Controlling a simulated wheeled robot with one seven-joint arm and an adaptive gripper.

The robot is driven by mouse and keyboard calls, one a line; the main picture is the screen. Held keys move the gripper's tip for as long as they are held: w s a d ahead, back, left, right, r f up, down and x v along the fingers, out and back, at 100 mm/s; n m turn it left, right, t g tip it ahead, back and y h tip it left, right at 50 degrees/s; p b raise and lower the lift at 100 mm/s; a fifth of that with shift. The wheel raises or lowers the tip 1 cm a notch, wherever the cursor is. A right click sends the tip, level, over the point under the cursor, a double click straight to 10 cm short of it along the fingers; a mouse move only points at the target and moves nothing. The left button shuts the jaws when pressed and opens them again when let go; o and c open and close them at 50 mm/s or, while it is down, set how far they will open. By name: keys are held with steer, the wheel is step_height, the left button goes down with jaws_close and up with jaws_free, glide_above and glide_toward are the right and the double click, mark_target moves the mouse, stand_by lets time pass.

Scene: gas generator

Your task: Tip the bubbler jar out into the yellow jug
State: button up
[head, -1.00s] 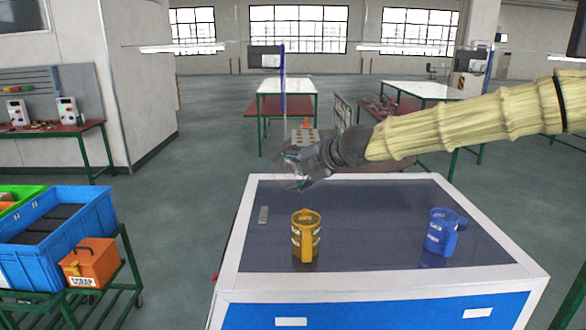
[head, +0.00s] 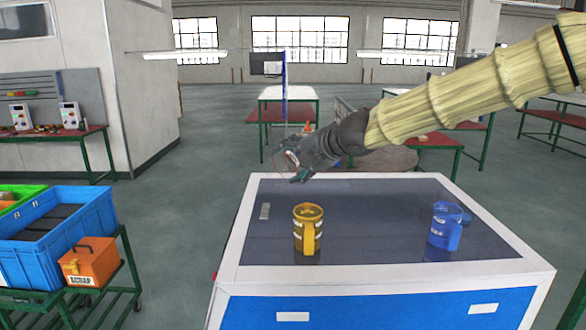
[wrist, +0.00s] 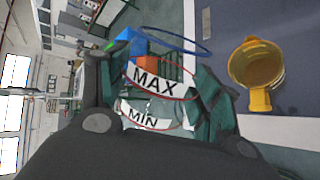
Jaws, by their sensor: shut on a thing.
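The bubbler jar (wrist: 160,100) is clear, with MAX and MIN labels and thin red rings, and a blue ring shows at its far end. My gripper (wrist: 150,120) is shut around it. In the head view my gripper (head: 296,166) holds the jar (head: 285,159) above the far edge of the table, beyond and slightly left of the yellow jug. The jar is faint there; its exact tilt and its contents are hard to tell. The yellow jug (head: 308,230) stands upright on the table, handle toward me. In the wrist view the yellow jug (wrist: 258,70) lies right of the jar, open mouth visible.
A blue jug (head: 446,228) stands on the right of the dark tabletop (head: 375,225), which has a white rim. A small grey plate (head: 265,211) lies left of the yellow jug.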

steer(key=shift+w+f+b, duration=0.25)
steer(key=shift+f+b, duration=0.2)
steer(key=shift+b, duration=0.1)
steer(key=shift+s+r+b, duration=0.1)
steer(key=shift+s+b, duration=0.15)
steer(key=shift+b, duration=0.6)
steer(key=shift+n+b, duration=0.3)
steer(key=shift+w+f+t+b, duration=0.1)
steer(key=shift+f+t+b, duration=0.15)
steer(key=shift+b, duration=0.3)
steer(key=shift+a+b, duration=0.1)
steer(key=shift+b, duration=0.7)
steer(key=n+b, duration=0.1)
steer(key=b, duration=0.3)
steer(key=f+t+h+b, duration=0.1)
steer(key=b, duration=0.3)
steer(key=shift+s+a+n, duration=0.1)
steer(key=shift+s+n, duration=0.1)
steer(key=shift+n, duration=0.2)
steer(key=shift+f+n+t+h+b, duration=0.15)
steer(key=shift+n+t+h+b, duration=0.3)
steer(key=shift+b, duration=1.25)
steer(key=shift+s, duration=0.1)
